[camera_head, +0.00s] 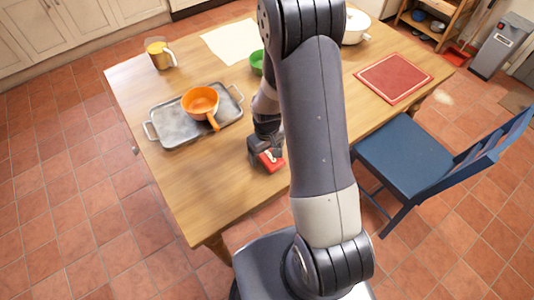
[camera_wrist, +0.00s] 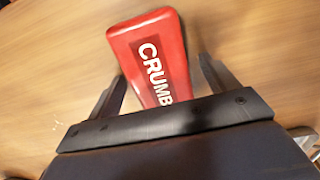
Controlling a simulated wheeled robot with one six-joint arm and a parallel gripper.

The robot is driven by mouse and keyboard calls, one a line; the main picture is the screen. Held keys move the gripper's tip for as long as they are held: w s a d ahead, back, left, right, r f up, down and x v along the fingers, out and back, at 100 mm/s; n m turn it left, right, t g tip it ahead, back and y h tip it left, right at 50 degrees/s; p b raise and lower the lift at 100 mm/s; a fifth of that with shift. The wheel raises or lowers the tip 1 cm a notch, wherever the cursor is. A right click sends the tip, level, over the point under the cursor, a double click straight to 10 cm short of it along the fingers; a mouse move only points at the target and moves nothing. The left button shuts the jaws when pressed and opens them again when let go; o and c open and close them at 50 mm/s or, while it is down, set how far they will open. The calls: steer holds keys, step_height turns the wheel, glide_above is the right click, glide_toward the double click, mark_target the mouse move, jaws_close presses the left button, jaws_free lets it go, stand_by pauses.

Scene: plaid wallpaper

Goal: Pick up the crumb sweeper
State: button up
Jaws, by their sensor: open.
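The crumb sweeper (camera_wrist: 146,44) is a red block with a dark red label reading "CRUMB" in white letters. It lies on the wooden table, and in the head view it shows as a small red shape (camera_head: 271,161) near the table's front edge. My gripper (camera_wrist: 160,80) is open, with one dark finger on each side of the sweeper in the wrist view. Gaps show between the fingers and the sweeper's sides. The sweeper's near end is hidden behind the gripper body. In the head view my gripper (camera_head: 266,150) is right at the sweeper and partly covers it.
The wooden table (camera_head: 190,185) is bare left of the sweeper. A grey tray (camera_head: 172,132) holds an orange pan (camera_head: 200,100). A green bowl (camera_head: 257,62), a yellow mug (camera_head: 158,54) and a red mat (camera_head: 393,77) are farther off. A blue chair (camera_head: 415,158) stands at right.

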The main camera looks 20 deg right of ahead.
mark_target(267, 152)
steer(key=c, duration=1.2)
steer(key=shift+r, duration=5)
steer(key=o, duration=0.6)
steer(key=shift+c, duration=0.2)
steer(key=c, duration=0.3)
steer(key=shift+w, duration=0.1)
